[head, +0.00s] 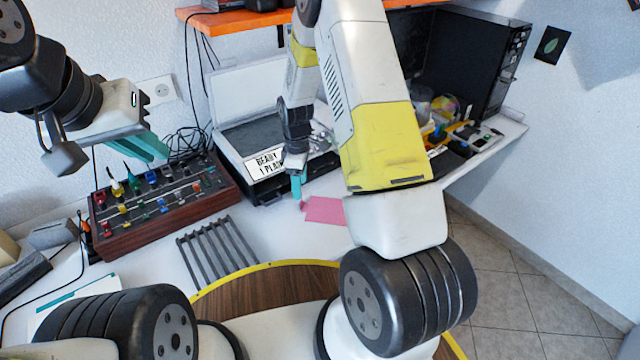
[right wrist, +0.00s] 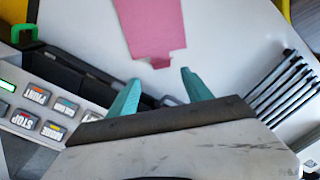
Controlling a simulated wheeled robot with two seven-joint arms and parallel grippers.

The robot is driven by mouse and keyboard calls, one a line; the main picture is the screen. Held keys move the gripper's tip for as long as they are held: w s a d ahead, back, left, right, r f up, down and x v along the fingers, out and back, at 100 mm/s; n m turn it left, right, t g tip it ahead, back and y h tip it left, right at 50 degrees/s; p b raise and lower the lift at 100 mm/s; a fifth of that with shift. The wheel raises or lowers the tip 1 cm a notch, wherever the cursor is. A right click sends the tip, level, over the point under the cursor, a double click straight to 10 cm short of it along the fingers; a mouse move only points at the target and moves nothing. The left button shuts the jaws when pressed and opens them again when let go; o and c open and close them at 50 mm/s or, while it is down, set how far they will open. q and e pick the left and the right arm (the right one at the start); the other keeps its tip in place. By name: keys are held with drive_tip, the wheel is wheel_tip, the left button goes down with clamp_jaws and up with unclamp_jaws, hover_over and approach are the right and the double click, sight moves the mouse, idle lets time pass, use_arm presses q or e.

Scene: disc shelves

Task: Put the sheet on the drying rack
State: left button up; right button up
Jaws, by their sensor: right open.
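The pink sheet (head: 324,211) lies flat on the white table in front of the printer, partly hidden by my right arm. In the right wrist view the sheet (right wrist: 152,28) has a small tab at its near end, just beyond the fingertips. My right gripper (head: 297,188) is low beside the sheet's left end. In the right wrist view its teal fingers (right wrist: 160,84) are apart with nothing between them. The grey slatted drying rack (head: 215,250) lies left of the sheet; it also shows in the right wrist view (right wrist: 283,92). My left gripper (head: 148,148) hangs above the mixer, its fingers overlapping in view.
A printer (head: 262,145) with a raised lid and a label stands behind the sheet. A mixer panel (head: 160,200) with knobs and cables is at left. A black computer tower (head: 485,70) is at right. An orange shelf (head: 235,21) hangs above. A yellow-edged round wooden surface (head: 262,290) is in front.

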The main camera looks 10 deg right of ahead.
sight(302, 204)
drive_tip(key=f, duration=0.6)
drive_tip(key=shift+s+d+f, duration=0.15)
drive_tip(key=shift+s+f, duration=0.05)
drive_tip(key=shift+f, duration=0.2)
clamp_jaws()
